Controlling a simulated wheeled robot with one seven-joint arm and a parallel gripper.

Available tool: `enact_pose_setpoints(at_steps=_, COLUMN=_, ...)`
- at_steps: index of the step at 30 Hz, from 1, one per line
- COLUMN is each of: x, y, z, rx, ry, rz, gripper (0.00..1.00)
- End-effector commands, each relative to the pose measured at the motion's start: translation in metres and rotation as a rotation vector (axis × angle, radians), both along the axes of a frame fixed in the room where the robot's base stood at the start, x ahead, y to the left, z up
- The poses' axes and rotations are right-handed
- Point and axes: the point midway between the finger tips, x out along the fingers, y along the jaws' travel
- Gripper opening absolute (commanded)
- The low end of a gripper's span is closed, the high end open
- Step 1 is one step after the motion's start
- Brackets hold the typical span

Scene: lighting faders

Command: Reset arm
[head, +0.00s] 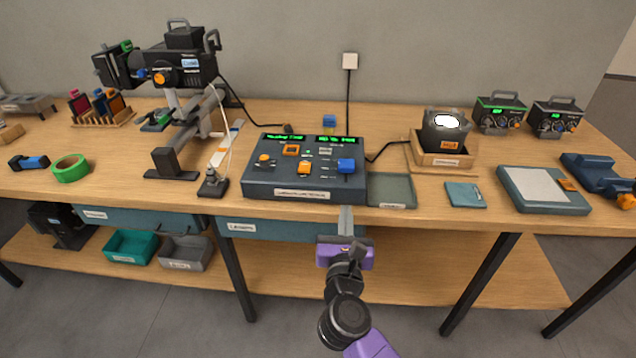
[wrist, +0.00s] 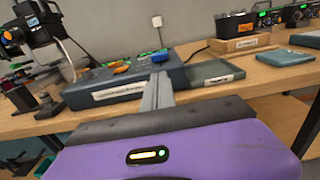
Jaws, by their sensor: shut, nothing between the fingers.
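My gripper (head: 345,212) is in front of the table's front edge in the head view, below the lower right corner of the fader console. Its fingers are shut together with nothing between them. In the wrist view my gripper (wrist: 160,82) points toward the console (wrist: 120,82) and overlaps its right part. The fader console (head: 305,183) is a dark blue-grey box with green displays, an orange knob at left and a blue knob at right. My purple arm comes up from the bottom of the head view.
A shallow grey-green tray (head: 391,190) lies right of the console. A lamp (head: 165,65) on a stand is at left; a lit lamp unit (head: 446,130) is at back right. A blue drawer (head: 265,228) is below the tabletop. The floor in front is clear.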

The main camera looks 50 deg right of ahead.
Motion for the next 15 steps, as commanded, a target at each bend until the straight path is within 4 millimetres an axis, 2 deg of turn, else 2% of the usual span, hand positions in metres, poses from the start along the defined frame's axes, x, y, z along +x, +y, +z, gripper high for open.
enact_pose_setpoints(at_steps=11, x=0.001, y=0.003, z=0.002, rx=-0.052, ry=0.052, rz=0.012, gripper=0.00)
enact_pose_setpoints(at_steps=13, x=0.005, y=0.006, z=0.017, rx=-0.167, ry=0.113, rz=0.025, gripper=0.00)
enact_pose_setpoints(at_steps=15, x=0.005, y=0.012, z=0.045, rx=-0.347, ry=0.190, rz=0.030, gripper=0.00)
